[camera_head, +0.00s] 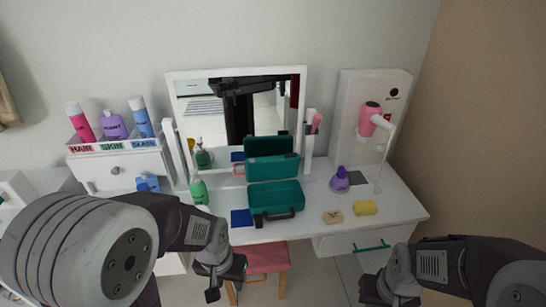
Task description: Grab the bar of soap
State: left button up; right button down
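The bar of soap seems to be the small tan block (333,217) with a dark mark on top, lying near the front edge of the white dressing table (405,208). My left gripper (226,285) is low in front of the table, left of the soap and well apart from it. Its fingers look spread, with nothing between them. My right gripper (382,292) is at the bottom, right of and nearer than the soap; its fingertips are dark and partly cut off by the frame edge. Nothing hides the soap.
A yellow sponge (364,208) lies just right of the soap. A purple bottle (340,180) stands behind. An open green case (276,196) and a blue pad (241,218) lie left. A pink stool (264,258) stands below.

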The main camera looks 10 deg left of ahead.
aim_at(333, 217)
jog(key=i+j+z, duration=0.15)
jog(key=j+z, duration=0.65)
jog(key=j, duration=0.15)
jog(key=j+z, duration=0.4)
jog(key=i+j, duration=0.05)
jog(key=j, duration=0.1)
